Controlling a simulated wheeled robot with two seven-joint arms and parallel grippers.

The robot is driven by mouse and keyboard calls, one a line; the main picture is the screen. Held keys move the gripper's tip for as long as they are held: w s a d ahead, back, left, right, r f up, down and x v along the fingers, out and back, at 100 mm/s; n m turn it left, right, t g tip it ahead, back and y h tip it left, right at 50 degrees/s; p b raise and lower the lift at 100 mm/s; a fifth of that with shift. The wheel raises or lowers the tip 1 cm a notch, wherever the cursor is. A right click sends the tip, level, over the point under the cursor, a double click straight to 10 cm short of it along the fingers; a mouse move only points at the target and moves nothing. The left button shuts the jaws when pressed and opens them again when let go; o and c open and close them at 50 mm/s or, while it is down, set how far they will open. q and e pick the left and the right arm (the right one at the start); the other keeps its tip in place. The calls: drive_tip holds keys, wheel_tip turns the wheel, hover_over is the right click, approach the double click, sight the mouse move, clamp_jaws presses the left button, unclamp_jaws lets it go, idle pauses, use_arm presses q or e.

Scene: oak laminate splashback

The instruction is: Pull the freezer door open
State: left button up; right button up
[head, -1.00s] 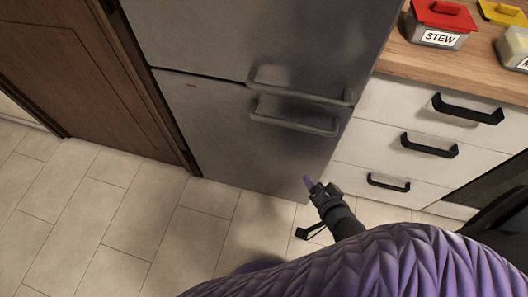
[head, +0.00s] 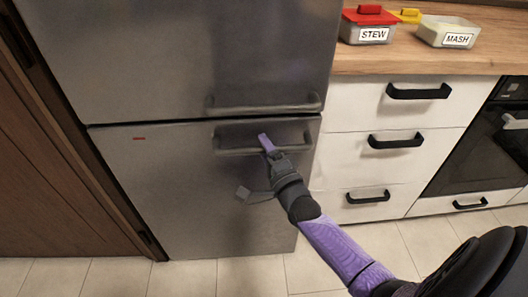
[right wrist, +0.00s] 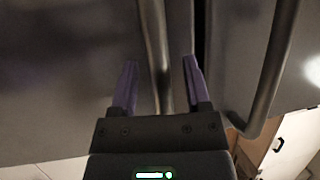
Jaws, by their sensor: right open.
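The steel fridge-freezer has an upper door (head: 190,60) and a lower door (head: 170,190), both looking shut. The pictures do not label which one is the freezer. The upper door's bar handle (head: 265,106) runs along its bottom edge, and the lower door's bar handle (head: 235,151) is just below it. My right gripper (head: 265,143) is at the lower handle. In the right wrist view its open purple fingers (right wrist: 159,85) lie on either side of the lower handle bar (right wrist: 158,50), not closed on it. The upper handle (right wrist: 270,75) stands to the right there. My left gripper is out of view.
White drawers (head: 390,140) with black handles and an oven (head: 485,150) stand to the right. The worktop (head: 400,55) above holds a red-lidded STEW box (head: 370,30) and a MASH box (head: 449,33). Brown wood panelling (head: 40,190) is at left. Tiled floor (head: 190,280) lies in front.

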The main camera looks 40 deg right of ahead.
drive_tip(key=shift+c, duration=0.2)
clamp_jaws()
idle(0.6)
idle(0.7)
